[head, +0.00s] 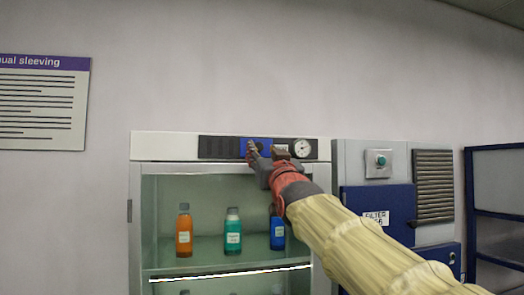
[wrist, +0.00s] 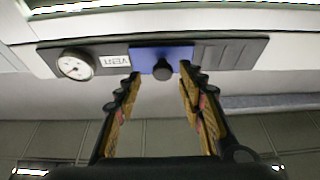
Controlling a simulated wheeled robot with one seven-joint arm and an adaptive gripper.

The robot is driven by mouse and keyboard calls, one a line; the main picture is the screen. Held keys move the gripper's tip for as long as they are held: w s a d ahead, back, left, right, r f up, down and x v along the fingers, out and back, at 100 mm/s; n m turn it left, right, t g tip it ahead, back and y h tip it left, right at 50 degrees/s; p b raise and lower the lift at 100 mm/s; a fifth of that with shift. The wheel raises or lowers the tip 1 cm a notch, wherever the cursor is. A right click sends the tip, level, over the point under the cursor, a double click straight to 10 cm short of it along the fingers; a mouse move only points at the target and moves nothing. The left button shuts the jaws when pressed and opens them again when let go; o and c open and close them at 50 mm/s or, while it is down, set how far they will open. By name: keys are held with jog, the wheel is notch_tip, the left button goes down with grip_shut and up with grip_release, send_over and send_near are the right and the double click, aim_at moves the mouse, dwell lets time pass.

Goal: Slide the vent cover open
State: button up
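The vent cover is a small blue plate (head: 266,142) in the dark vent strip (head: 218,147) along the top of a white cabinet. In the wrist view, the blue cover (wrist: 146,58) carries a round black knob (wrist: 162,71). My gripper (head: 254,149) is in front of the cover, partly hiding it in the head view. In the wrist view, my gripper's two fingers (wrist: 161,74) are spread, with the knob between their tips in the picture. A gap shows on both sides of the knob. I cannot tell how far the tips are from the panel.
A dial gauge (head: 302,148) and a VENT label (wrist: 115,61) sit beside the cover on the strip. Orange (head: 184,232), green (head: 232,232) and blue (head: 277,232) bottles stand in the cabinet below. A grey-and-blue filter unit (head: 376,200) stands close on the right.

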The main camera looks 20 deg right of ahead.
jog(key=v, duration=1)
jog(key=shift+s, duration=0.15)
jog(key=shift+f, duration=0.1)
notch_tip(320, 180, down, 29)
jog(key=s+g+b, duration=0.2)
jog(key=g, duration=0.7)
jog(key=s+f+g+b, duration=0.2)
jog(key=s+f+b, duration=0.2)
jog(key=s+f, duration=0.5)
jog(key=s+f+g+b, duration=0.3)
jog(key=s+f, duration=0.6)
jog(key=f, duration=1)
jog(key=s+f+g+b, duration=0.2)
jog(key=s+f+b, duration=0.5)
jog(key=f, duration=0.7)
jog(key=shift+s+f+g, duration=0.25)
jog(key=shift+s+g, duration=0.15)
jog(key=shift+s, duration=0.75)
